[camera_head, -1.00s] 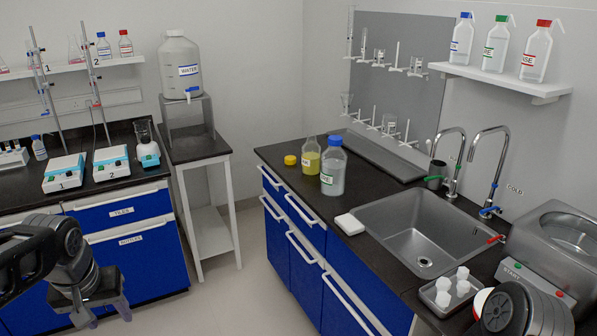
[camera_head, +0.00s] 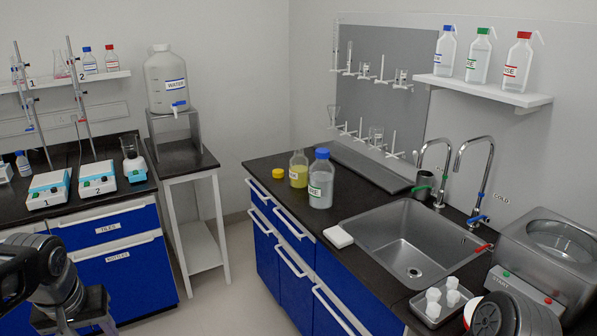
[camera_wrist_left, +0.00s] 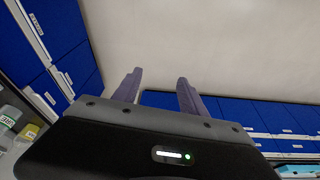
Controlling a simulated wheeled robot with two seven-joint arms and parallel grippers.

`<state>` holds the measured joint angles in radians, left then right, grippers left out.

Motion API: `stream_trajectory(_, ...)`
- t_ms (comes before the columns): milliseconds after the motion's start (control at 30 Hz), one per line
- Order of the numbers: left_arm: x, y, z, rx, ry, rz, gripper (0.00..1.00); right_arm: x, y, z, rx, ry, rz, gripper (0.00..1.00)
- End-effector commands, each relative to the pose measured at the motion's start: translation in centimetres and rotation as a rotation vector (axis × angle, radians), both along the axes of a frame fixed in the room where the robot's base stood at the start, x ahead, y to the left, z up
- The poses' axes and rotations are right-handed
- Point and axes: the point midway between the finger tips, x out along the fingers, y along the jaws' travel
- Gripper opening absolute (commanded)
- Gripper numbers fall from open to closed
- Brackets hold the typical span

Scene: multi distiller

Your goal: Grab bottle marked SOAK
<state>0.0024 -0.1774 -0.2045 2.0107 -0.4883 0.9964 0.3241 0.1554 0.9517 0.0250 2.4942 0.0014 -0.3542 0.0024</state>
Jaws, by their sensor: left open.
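No label reads clearly as SOAK from here. On the sink counter stands a clear bottle with a blue cap (camera_head: 321,181); its green-lettered label is only partly legible. Beside it is an uncapped bottle of yellow liquid (camera_head: 299,170). On the wall shelf stand bottles with a blue cap (camera_head: 445,51), a green cap (camera_head: 479,56) and a red cap (camera_head: 517,64), labels partly turned away. My left gripper (camera_wrist_left: 158,88) is open and empty over the floor, away from the bottles. My right gripper is out of view.
The sink (camera_head: 405,240), white block (camera_head: 338,236), tray of white pieces (camera_head: 440,303) and yellow lid (camera_head: 278,173) share the counter. A water carboy (camera_head: 165,80) stands on a side stand. The left bench holds two stirrers. The floor between is clear.

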Motion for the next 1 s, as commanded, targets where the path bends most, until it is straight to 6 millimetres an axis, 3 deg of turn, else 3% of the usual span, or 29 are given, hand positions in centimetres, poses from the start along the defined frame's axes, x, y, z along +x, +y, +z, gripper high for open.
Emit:
stream_trajectory(167,0.8,-1.4,-1.9,-0.013,0.011,-0.033,0.5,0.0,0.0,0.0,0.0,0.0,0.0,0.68)
stream_trajectory(267,2.1,-3.9,-5.5,-0.043,0.024,-0.09,0.5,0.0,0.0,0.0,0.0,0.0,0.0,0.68)
stream_trajectory(367,3.0,-8.0,-11.1,-0.098,0.046,-0.166,0.5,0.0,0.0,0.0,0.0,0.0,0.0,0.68)
stream_trajectory(467,2.5,-13.3,-18.2,-0.176,0.07,-0.238,0.5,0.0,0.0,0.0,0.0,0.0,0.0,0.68)
stream_trajectory(600,-1.5,-20.8,-27.9,-0.297,0.106,-0.292,0.5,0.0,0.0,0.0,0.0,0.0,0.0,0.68)
stream_trajectory(700,-5.9,-25.1,-33.0,-0.364,0.131,-0.296,0.5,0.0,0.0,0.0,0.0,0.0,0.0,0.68)
stream_trajectory(800,-10.2,-28.0,-36.2,-0.402,0.151,-0.285,0.5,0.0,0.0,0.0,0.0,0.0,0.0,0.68)
stream_trajectory(900,-13.3,-29.6,-37.9,-0.419,0.164,-0.275,0.5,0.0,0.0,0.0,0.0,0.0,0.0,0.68)
stream_trajectory(1000,-14.8,-30.3,-38.6,-0.423,0.17,-0.266,0.5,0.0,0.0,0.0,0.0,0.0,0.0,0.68)
